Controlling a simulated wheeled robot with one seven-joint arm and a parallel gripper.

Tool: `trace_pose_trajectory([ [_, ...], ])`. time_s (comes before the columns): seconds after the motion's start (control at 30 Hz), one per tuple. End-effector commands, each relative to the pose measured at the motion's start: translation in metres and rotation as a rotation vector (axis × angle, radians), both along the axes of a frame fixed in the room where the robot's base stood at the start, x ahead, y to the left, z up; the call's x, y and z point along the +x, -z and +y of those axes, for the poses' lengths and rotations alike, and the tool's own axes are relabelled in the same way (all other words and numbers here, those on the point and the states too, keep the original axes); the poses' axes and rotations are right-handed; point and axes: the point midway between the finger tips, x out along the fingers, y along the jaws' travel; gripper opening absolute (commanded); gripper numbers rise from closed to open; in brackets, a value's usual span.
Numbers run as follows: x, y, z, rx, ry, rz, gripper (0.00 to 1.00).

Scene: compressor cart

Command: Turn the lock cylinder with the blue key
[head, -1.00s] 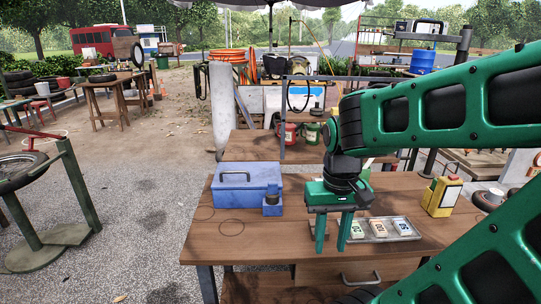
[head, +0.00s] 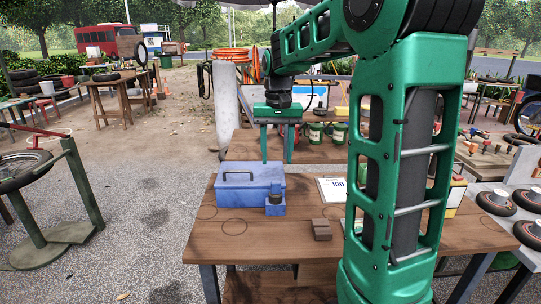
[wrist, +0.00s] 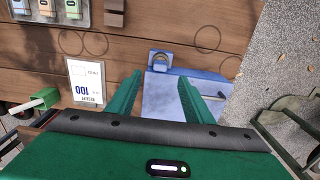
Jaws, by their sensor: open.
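In the wrist view the blue-tagged key (wrist: 72,9) lies in a grey tray (wrist: 88,22) at the top left, beside a green and an orange one. In the head view my arm hides most of the tray. The lock cylinder, a dark round piece in a small blue block (head: 275,209), sits at the front right of a blue metal case (head: 240,199). The block also shows in the wrist view (wrist: 160,59), just beyond my fingertips. My gripper (head: 277,158) is open and empty. It points down, behind and above the case; its fingers show in the wrist view (wrist: 159,84).
A white card reading 100 (head: 331,190) lies right of the case. A small brown block (head: 321,229) lies nearer the front. Thin dark circles mark the wooden tabletop (head: 280,245). A yellow object stands at the right, partly behind my arm. The table's left front is clear.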

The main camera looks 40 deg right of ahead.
Motion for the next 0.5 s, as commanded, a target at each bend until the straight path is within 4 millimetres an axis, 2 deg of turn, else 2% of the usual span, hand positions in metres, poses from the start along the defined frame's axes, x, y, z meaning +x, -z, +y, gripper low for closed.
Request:
trace_pose_trajectory([
  [0.23, 0.005, 0.016, 0.0, 0.004, 0.001, 0.002, 0.47],
  [0.5, 0.004, 0.06, 0.0, 0.004, 0.002, 0.004, 0.47],
])
